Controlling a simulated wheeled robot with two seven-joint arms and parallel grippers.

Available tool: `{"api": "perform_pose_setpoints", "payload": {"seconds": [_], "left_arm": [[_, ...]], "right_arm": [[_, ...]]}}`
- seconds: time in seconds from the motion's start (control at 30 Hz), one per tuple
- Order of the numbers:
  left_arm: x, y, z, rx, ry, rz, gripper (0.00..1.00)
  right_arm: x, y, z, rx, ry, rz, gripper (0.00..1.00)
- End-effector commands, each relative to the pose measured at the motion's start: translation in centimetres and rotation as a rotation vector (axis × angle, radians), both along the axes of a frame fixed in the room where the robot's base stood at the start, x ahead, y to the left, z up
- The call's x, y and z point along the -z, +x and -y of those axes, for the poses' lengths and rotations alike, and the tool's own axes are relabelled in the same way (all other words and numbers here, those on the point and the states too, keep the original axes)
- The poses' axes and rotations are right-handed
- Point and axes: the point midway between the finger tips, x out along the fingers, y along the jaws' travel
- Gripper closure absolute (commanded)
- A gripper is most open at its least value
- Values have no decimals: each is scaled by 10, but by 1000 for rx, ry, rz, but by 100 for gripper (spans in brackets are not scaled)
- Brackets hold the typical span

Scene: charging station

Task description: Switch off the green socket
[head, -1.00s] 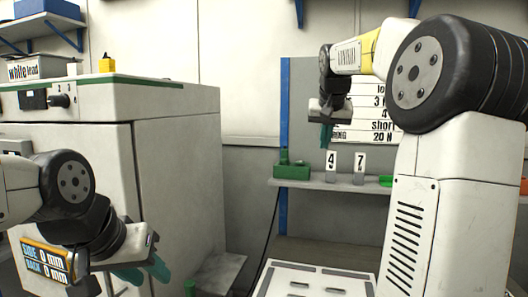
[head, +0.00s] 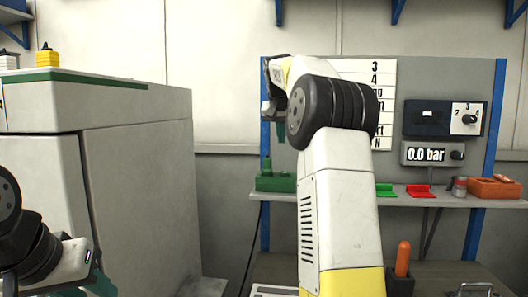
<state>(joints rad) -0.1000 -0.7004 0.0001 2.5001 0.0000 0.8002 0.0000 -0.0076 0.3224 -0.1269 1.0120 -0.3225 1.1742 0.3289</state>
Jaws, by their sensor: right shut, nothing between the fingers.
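A green block-shaped unit (head: 276,181) with a narrow upright part at its left end sits on the left end of the wall shelf; I take it as the green socket. The state of its switch is too small to tell. My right gripper (head: 266,145) points down, shut and empty, with its teal fingers at the upright part of the green unit in the picture. I cannot tell whether they touch. My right arm hides part of the shelf. My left gripper (head: 100,284) is at the lower left, cut by the frame edge, with only some teal finger showing.
A large pale cabinet (head: 140,190) fills the left. The shelf (head: 455,201) also holds green (head: 385,190) and red (head: 418,190) pieces and an orange box (head: 495,188). A pressure display (head: 432,154) hangs above. An orange-handled tool (head: 403,260) stands below.

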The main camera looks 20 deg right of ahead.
Motion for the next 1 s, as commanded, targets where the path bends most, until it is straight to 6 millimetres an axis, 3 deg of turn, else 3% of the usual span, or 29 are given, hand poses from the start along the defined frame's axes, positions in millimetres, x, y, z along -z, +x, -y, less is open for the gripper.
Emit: {"api": "perform_pose_setpoints", "payload": {"seconds": [0.43,0.7,1.0], "left_arm": [[0,0,0,0,0,0,64],[0,0,0,0,0,0,64],[0,0,0,0,0,0,64]], "right_arm": [[74,49,24,1,1,-3,100],[106,44,22,-1,1,-3,100],[112,44,21,0,0,-1,100]]}}
